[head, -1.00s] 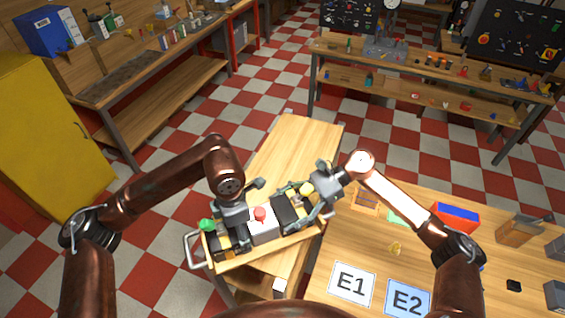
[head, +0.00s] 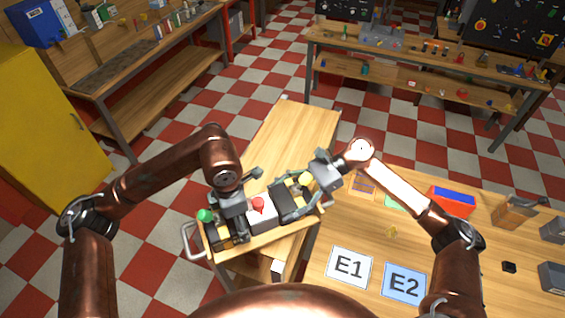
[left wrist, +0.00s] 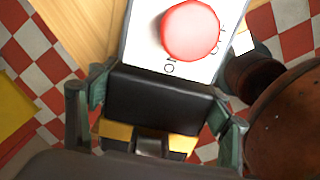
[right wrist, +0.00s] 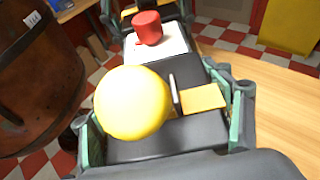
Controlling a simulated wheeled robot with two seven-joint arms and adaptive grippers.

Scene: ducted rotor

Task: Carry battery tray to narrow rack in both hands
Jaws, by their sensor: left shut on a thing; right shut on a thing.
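The battery tray (head: 262,239) is a wooden tray with a metal handle at its left end, over the near part of a wooden bench top. It bears dark blocks, a white box with a red button (head: 258,205), a green knob (head: 204,215) and a yellow knob (head: 304,180). My left gripper (head: 235,220) is shut over its left part; the left wrist view shows fingers astride a black block (left wrist: 160,103). My right gripper (head: 298,207) is shut over its right part, astride the black block by the yellow ball (right wrist: 132,103). I cannot tell whether the tray touches the bench.
A wooden bench top (head: 290,130) extends behind the tray. At right stands a table with cards E1 (head: 348,268) and E2 (head: 404,284), and a blue-red bin (head: 452,202). A yellow cabinet (head: 40,140) stands at left. Checkered floor (head: 255,90) is open behind.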

